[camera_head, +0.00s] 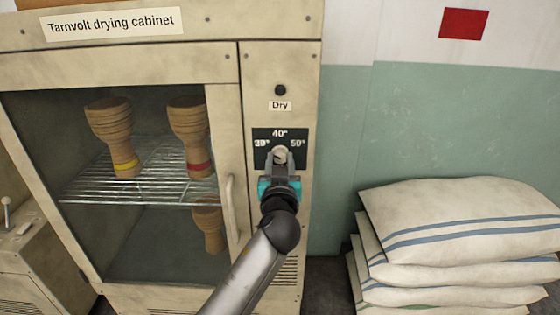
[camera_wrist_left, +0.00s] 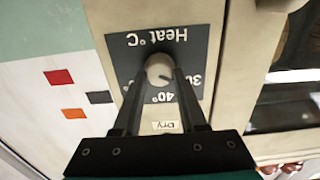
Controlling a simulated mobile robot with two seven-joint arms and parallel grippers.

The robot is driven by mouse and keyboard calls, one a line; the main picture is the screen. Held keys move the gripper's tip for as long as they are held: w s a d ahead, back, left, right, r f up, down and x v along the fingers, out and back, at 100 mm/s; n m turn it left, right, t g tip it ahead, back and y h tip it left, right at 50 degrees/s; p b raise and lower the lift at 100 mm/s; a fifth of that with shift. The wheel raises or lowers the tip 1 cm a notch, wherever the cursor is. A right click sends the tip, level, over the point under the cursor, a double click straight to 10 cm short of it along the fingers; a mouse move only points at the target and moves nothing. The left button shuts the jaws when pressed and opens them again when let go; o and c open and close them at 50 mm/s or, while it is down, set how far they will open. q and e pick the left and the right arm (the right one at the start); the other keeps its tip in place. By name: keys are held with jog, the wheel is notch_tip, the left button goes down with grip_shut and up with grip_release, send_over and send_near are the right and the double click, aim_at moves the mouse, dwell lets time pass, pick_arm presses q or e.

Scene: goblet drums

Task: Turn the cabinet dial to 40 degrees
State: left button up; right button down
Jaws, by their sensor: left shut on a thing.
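The dial (camera_head: 280,154) is a pale round knob on a dark plate (camera_head: 262,133) on the cabinet's right-hand panel. The plate reads 30°, 40° and 50°. My left gripper (camera_head: 281,160) is shut on the dial, its fingers on either side of it. In the left wrist view, which is upside down, the dial (camera_wrist_left: 159,68) sits between the fingertips (camera_wrist_left: 160,76). A small dark mark on the dial's face seems to point between 30° and 40°. My right gripper is in neither view.
The drying cabinet (camera_head: 140,65) has a glass door with a handle (camera_head: 230,205) left of my left arm. Wooden goblet drums (camera_head: 110,130) stand on a wire rack (camera_head: 80,187) inside. A black button (camera_head: 280,90) sits above the "Dry" label. Stacked sacks (camera_head: 460,215) stand at right.

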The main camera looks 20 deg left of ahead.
pick_arm(q)
jog(key=shift+m, duration=0.3)
grip_shut()
jog(key=m+p, duration=0.2)
jog(key=m, duration=0.3)
jog(key=shift+d+m, duration=0.1)
jog(key=shift+m, duration=0.2)
jog(key=m+p, duration=0.1)
jog(key=m, duration=0.4)
jog(key=shift+p, duration=0.35)
jog(key=shift+m, duration=0.4)
jog(key=o, duration=1.1)
grip_release()
jog(key=v, duration=1.5)
